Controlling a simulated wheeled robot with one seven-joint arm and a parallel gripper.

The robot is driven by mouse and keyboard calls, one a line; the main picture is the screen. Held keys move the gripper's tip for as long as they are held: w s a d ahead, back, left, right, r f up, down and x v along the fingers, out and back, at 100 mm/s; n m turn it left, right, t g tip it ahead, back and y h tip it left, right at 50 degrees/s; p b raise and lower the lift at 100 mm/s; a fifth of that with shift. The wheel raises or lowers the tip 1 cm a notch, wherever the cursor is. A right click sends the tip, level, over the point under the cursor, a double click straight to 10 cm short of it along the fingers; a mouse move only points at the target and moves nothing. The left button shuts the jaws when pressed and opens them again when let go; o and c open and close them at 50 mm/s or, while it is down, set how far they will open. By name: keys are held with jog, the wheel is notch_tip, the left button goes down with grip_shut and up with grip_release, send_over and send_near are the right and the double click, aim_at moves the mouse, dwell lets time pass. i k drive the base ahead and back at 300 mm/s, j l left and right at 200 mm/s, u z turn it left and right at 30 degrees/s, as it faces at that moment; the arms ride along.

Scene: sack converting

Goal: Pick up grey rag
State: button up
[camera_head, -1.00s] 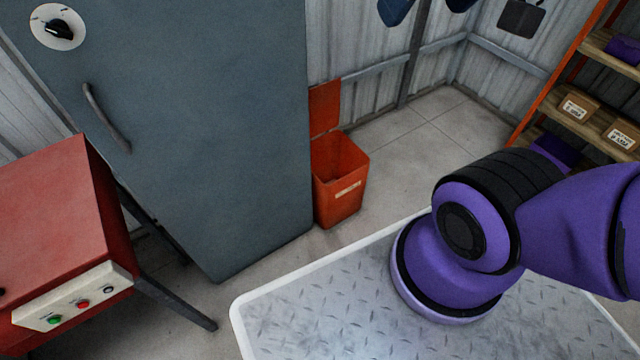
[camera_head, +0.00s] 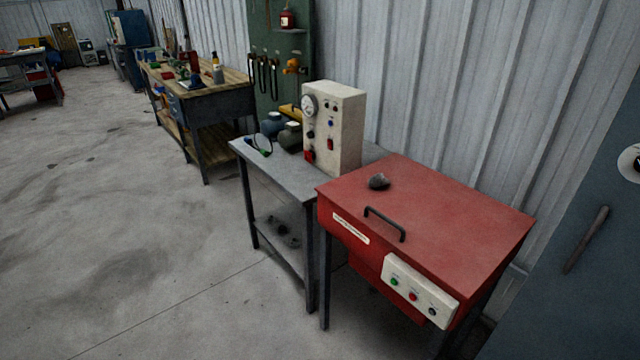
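A small dark grey crumpled lump (camera_head: 379,182), which looks like the grey rag, lies on top of the red box-shaped machine (camera_head: 455,215), near its back left corner and behind its black handle. It is small in the view, so its cloth texture is hard to make out. My gripper is not in view, and no part of my arm shows now.
A grey metal table (camera_head: 272,178) with a white gauge box (camera_head: 334,128) stands left of the red machine. A wooden workbench (camera_head: 205,98) is farther back. A dark cabinet (camera_head: 590,235) stands at the right. The concrete floor (camera_head: 130,230) at left is open.

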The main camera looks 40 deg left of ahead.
aim_at(376, 181)
jog(key=u, duration=1.25)
jog(key=z, duration=0.25)
jog(key=i+j+z, duration=0.5)
jog(key=j+z, duration=0.2)
jog(key=i+j, duration=0.15)
jog(key=j, duration=0.25)
jog(key=i+j, duration=0.15)
jog(key=j, duration=0.25)
jog(key=i+j+z, duration=0.1)
jog(key=j, duration=0.3)
jog(key=i+j, duration=0.2)
jog(key=j, duration=0.2)
jog(key=i+j+z, duration=0.1)
jog(key=j, duration=0.35)
jog(key=i+j, duration=0.15)
jog(key=j, duration=0.25)
